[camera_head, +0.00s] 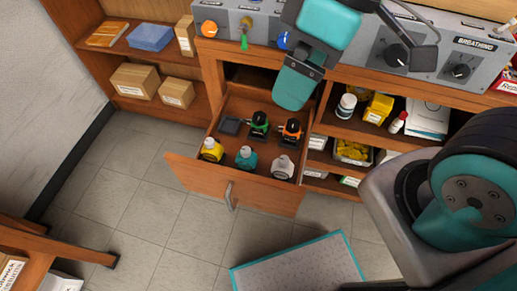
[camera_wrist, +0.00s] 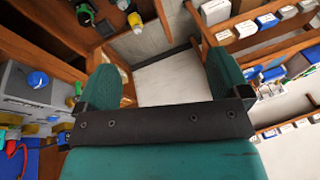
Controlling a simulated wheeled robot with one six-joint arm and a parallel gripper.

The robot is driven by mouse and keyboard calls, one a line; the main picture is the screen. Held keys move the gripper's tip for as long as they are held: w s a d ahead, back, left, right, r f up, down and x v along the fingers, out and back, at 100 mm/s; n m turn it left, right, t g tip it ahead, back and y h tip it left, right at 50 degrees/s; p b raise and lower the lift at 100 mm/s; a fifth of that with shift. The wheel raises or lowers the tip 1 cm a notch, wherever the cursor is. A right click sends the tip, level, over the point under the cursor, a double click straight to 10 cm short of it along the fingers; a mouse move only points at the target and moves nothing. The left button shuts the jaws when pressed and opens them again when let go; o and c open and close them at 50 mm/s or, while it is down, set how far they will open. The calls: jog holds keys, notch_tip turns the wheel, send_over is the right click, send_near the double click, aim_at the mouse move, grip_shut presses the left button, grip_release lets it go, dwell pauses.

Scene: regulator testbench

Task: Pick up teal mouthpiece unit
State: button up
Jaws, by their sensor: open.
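The teal mouthpiece unit (camera_head: 246,158) stands in the open wooden drawer (camera_head: 235,192), in the front row between a yellow unit (camera_head: 211,149) and a white unit (camera_head: 284,167). My gripper (camera_head: 292,102) hangs above the back of the drawer in the head view, apart from the units. In the wrist view, my gripper's two teal fingers (camera_wrist: 163,65) are spread wide with nothing between them. There the green unit (camera_wrist: 86,13) and the yellow unit (camera_wrist: 135,19) show at the top left, off to one side of the fingers. I cannot clearly pick out the teal unit there.
Behind the teal unit are a green unit (camera_head: 259,125), an orange unit (camera_head: 291,132) and a dark block (camera_head: 230,126). The grey control panel (camera_head: 265,28) runs above the drawer. Shelves with a white bottle (camera_head: 345,106) stand to the right. Open tiled floor (camera_head: 150,190) lies in front.

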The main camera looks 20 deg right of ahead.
jog(key=w+a+f+n+h+b, duration=0.25)
jog(key=w+f+n+b, duration=0.35)
jog(key=f+n, duration=0.4)
jog(key=n+h+b, duration=0.1)
jog(key=n+b, duration=0.2)
jog(key=n, duration=0.3)
send_over(245, 150)
notch_tip(245, 150, down, 9)
jog(key=shift+n, duration=0.3)
jog(key=f, duration=0.3)
jog(key=f+b, duration=0.1)
jog(key=f, duration=0.7)
jog(key=shift+s+d+f+b, duration=0.1)
jog(key=shift+s+f+b, duration=0.15)
jog(key=shift+s+b, duration=0.1)
jog(key=shift+w+f+b, duration=0.15)
jog(key=shift+f+b, duration=0.05)
jog(key=shift+f, duration=1.2)
jog(key=shift+w+f+b, duration=0.15)
jog(key=shift+f+b, duration=0.05)
jog(key=shift+f, duration=1.15)
jog(key=c, duration=1)
